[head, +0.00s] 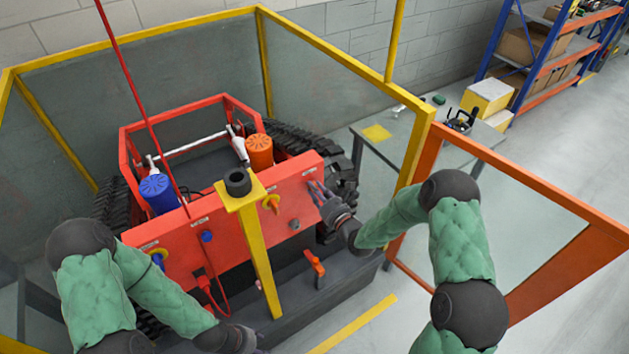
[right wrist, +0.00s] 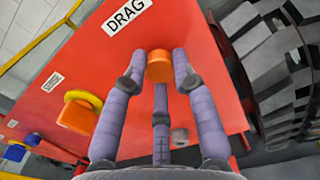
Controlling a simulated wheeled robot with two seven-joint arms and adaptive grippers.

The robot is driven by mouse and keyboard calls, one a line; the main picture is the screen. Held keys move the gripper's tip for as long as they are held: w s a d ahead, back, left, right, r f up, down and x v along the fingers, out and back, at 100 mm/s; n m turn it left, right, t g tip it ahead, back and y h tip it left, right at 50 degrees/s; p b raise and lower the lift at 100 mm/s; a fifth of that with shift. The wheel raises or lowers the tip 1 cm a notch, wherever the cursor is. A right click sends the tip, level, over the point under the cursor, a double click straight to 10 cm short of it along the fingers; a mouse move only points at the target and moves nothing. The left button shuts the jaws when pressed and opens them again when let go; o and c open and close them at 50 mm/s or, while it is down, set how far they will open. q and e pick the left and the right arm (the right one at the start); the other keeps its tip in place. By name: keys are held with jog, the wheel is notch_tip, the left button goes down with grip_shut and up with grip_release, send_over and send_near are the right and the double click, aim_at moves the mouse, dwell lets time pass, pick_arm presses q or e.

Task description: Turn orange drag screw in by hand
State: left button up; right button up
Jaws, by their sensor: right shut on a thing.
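The orange drag screw (right wrist: 159,66) sticks out of the red panel (right wrist: 165,25) below a white label reading DRAG (right wrist: 128,15). My right gripper (right wrist: 160,62) has its purple-grey fingers closed around the screw's sides. In the head view my right gripper (head: 316,190) is at the right end of the red panel, and the screw is hidden there. My left gripper (head: 258,345) is low at the bottom edge of the head view, apart from the panel, and its fingers are too cut off to read.
An orange knob on a yellow base (right wrist: 82,108) sits left of the screw. A black track (right wrist: 275,70) is close on the right. A yellow post (head: 258,250) stands before the panel. A yellow-framed enclosure (head: 425,125) surrounds the carrier.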

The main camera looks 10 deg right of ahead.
jog(key=shift+s+f+p, duration=0.1)
jog(key=shift+f+p, duration=0.05)
jog(key=shift+p, duration=0.75)
jog(key=o, duration=1)
jog(key=shift+c, duration=0.2)
